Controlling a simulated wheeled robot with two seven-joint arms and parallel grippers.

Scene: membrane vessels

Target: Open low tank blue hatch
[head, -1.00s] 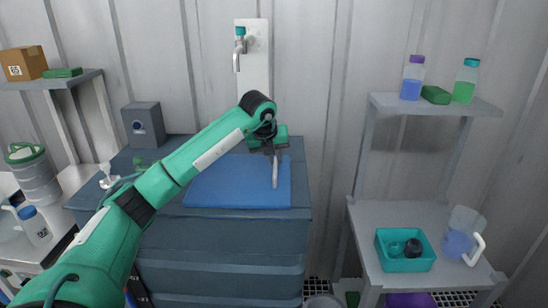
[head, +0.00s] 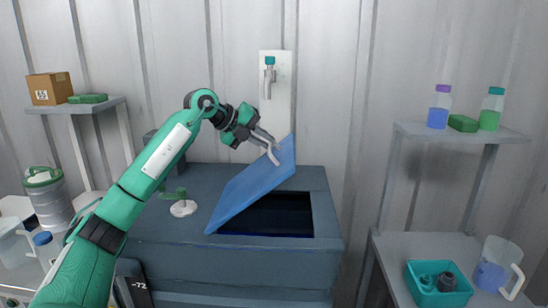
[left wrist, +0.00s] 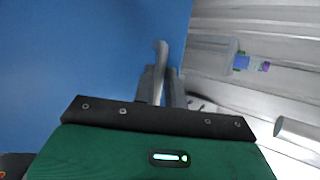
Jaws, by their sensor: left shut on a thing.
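The low tank (head: 180,243) is a dark blue-grey box against the wall. Its blue hatch (head: 250,190) is tilted up, with a dark rectangular opening (head: 285,216) showing under it. A pale handle (head: 272,155) sits on the hatch's raised part. My left gripper (head: 265,140) is at the raised hatch and shut on this handle. In the left wrist view the fingers (left wrist: 163,88) close around the pale handle, with the blue hatch (left wrist: 80,60) filling the left side. My right gripper is in neither view.
A white panel with a tap (head: 269,80) hangs on the wall behind the hatch. A right shelf (head: 455,133) holds two bottles and a green block; a teal bin (head: 440,290) and a jug (head: 495,265) stand below. A left shelf (head: 85,106) holds a cardboard box (head: 50,88).

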